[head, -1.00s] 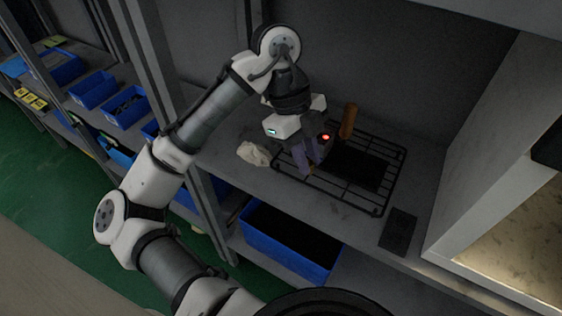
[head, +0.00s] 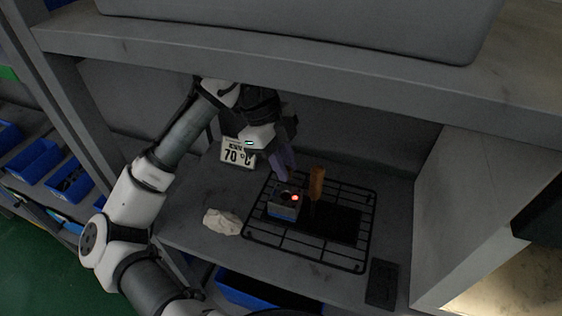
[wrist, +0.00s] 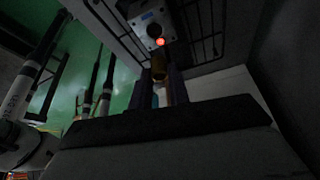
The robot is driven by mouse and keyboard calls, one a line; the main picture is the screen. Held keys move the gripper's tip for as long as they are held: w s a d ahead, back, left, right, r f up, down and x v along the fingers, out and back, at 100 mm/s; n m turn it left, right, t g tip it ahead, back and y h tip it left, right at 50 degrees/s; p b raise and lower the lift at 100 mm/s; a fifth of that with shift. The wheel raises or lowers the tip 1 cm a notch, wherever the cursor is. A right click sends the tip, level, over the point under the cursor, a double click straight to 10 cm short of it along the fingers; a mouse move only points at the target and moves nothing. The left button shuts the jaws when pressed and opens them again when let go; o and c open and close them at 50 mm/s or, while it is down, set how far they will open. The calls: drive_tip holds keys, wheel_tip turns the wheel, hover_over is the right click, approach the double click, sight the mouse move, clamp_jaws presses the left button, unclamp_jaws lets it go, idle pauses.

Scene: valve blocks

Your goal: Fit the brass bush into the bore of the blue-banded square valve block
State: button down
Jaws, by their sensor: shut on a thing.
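The square valve block (head: 284,209) is grey with a blue band low on its side. It sits upright on the left part of a black wire rack, its dark bore facing up. The block (wrist: 146,16) also shows at the top of the wrist view, with its bore in sight. My gripper (head: 287,174) is above and just behind the block in the head view. In the wrist view my gripper (wrist: 160,88) is shut on the brass bush (wrist: 159,68), which sticks out past the fingertips, apart from the bore. The bush is hard to make out in the head view.
The wire rack (head: 308,259) holds a dark plate (head: 335,222) and an upright orange-brown handle (head: 316,184) right of the block. A crumpled pale cloth (head: 222,222) lies left. A 70 °C sign (head: 238,153) stands behind. A dark flat pad (head: 382,284) lies front right. A shelf overhangs above.

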drive_tip(key=shift+f+b, duration=1.5)
drive_tip(key=shift+f, duration=1.15)
drive_tip(key=shift+f, duration=0.6)
idle(0.5)
drive_tip(key=c, duration=1.3)
unclamp_jaws()
drive_tip(key=shift+o, duration=0.2)
drive_tip(key=shift+r, duration=0.1)
drive_tip(key=v, duration=0.7)
drive_tip(key=shift+r+b, duration=0.15)
drive_tip(key=shift+b, duration=0.2)
drive_tip(key=shift+a, duration=0.1)
